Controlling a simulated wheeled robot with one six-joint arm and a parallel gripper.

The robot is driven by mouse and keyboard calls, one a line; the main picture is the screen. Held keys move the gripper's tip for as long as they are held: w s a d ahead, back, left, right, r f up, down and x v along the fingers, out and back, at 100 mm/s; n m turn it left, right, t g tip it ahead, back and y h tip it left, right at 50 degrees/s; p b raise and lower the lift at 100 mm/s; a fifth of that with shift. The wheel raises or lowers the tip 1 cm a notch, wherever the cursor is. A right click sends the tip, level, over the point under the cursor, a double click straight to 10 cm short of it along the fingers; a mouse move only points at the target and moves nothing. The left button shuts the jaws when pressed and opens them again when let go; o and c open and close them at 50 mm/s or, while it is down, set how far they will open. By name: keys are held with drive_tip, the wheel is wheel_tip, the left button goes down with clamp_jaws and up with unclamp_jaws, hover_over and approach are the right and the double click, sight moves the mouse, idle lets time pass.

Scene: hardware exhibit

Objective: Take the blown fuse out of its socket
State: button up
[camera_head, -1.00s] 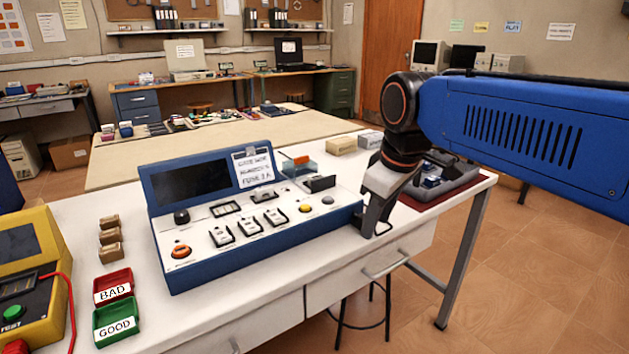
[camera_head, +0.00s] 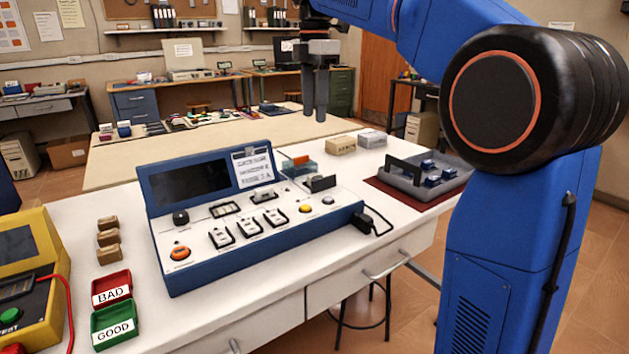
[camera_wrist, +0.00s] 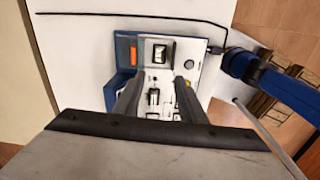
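A blue console (camera_head: 250,262) with a white sloped panel stands on the white table. Its panel carries three black-framed white switches (camera_head: 249,227), an upright black part (camera_head: 320,183) and a clear box with an orange piece (camera_head: 300,164). The black part (camera_wrist: 159,50) and orange piece (camera_wrist: 132,53) also show in the wrist view. Which part holds the blown fuse I cannot tell. My gripper (camera_head: 315,117) hangs high above the console's back, pointing down. In the wrist view its two fingers (camera_wrist: 161,78) are apart with nothing between them.
A red BAD tray (camera_head: 112,287) and green GOOD tray (camera_head: 114,321) lie left of the console, near a yellow tester (camera_head: 40,262). A grey tray (camera_head: 408,178) with blue parts sits on a dark red mat at right. A black plug and cable (camera_head: 364,221) are at the console's right end.

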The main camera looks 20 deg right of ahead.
drive_tip(key=w, duration=0.1)
hover_over(313, 176)
drive_tip(key=shift+n, duration=0.4)
drive_tip(key=f, duration=1.1)
drive_tip(key=shift+w+a+f, duration=0.1)
drive_tip(key=shift+w+f, duration=0.15)
drive_tip(key=shift+w, duration=0.1)
drive_tip(key=shift+s+f, duration=0.15)
drive_tip(key=shift+f, duration=1.2)
drive_tip(key=shift+s+f, duration=0.15)
drive_tip(key=shift+f, duration=1.2)
drive_tip(key=shift+c, duration=0.4)
clamp_jaws()
